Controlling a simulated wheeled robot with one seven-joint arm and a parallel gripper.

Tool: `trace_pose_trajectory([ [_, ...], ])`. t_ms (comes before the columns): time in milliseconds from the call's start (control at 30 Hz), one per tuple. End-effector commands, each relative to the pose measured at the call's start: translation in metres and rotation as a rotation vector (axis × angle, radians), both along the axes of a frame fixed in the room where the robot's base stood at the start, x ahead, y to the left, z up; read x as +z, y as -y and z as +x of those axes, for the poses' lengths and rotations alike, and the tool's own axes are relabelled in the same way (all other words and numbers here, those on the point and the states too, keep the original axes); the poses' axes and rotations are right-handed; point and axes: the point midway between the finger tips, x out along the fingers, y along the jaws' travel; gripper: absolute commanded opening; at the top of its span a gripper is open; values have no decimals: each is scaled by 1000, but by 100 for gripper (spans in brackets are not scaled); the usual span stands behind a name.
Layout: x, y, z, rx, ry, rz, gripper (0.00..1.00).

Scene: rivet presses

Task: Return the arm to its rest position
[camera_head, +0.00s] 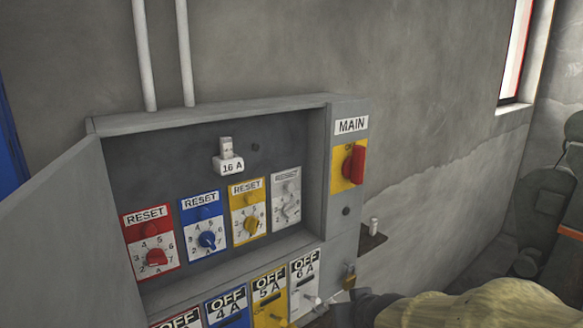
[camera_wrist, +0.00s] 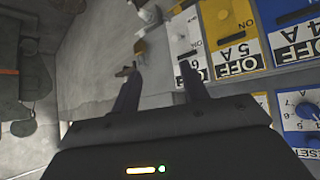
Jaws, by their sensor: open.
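My gripper (camera_wrist: 158,72) is open, with its two dark fingers apart and nothing between them in the wrist view. It is close in front of the lower right of the electrical cabinet (camera_head: 225,110), near the white "OFF 6 A" switch (camera_head: 304,282). In the head view my arm (camera_head: 470,305) comes in from the bottom right corner. The gripper end there is partly cut off by the frame. The wrist view also shows the yellow "OFF 5 A" switch (camera_wrist: 230,45) right of the fingers.
The cabinet door (camera_head: 70,240) stands open at the left. A red MAIN knob (camera_head: 354,163) sticks out at the right. Below it are a small shelf (camera_head: 372,241) with a pale cylinder (camera_head: 374,225) and a brass padlock (camera_head: 349,277). Dark machinery (camera_head: 545,205) stands at the far right.

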Motion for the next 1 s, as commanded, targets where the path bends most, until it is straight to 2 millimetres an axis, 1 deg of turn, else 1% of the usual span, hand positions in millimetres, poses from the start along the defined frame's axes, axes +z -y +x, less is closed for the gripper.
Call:
trace_pose_trajectory([
  [33, -37, 10, -10, -32, -85, -12, 44],
  [67, -53, 14, -18, -46, -139, -19, 44],
  [100, -73, 21, -29, -66, -211, -26, 44],
  [167, -102, 27, -47, -91, -317, -30, 44],
  [200, -118, 30, -59, -103, -383, -30, 44],
  [300, -144, 33, -83, -118, -509, -22, 44],
  [400, -154, 35, -95, -123, -574, -12, 44],
  [467, -155, 35, -98, -122, -586, -11, 44],
  [1000, -153, 34, -97, -122, -582, -12, 44],
])
